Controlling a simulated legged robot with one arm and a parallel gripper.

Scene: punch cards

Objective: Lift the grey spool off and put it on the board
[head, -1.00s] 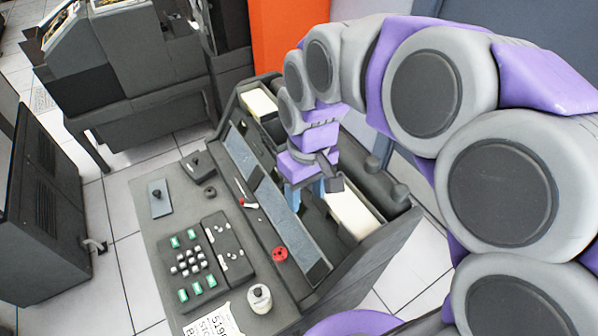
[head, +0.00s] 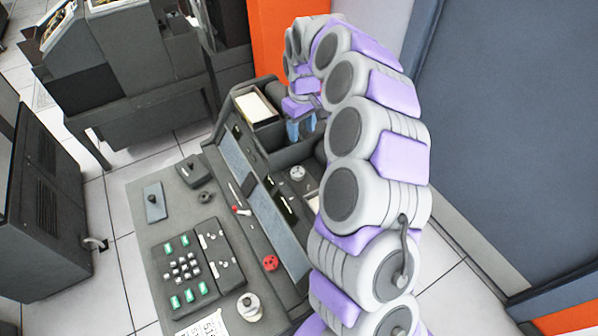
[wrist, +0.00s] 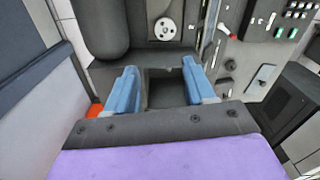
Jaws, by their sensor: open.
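A pale grey round spool-like disc with holes (head: 297,173) sits in the machine's recessed top. It also shows in the wrist view (wrist: 165,28), ahead of the fingers. My gripper (head: 301,129) is above the far end of the machine, apart from the disc. Its two blue fingers stand open with nothing between them in the wrist view (wrist: 163,78). A flat blue-grey board (head: 155,202) with a dark knob lies on the desk at left; I cannot tell if this is the task's board. A small dark grey ring (head: 205,197) lies to its right.
A keypad (head: 184,267), a red wheel (head: 270,263) and a pale jar-like object (head: 249,306) occupy the near desk. A raised bin with pale cards (head: 257,104) is left of my gripper. A dark rounded part (wrist: 97,28) is left of the disc in the wrist view.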

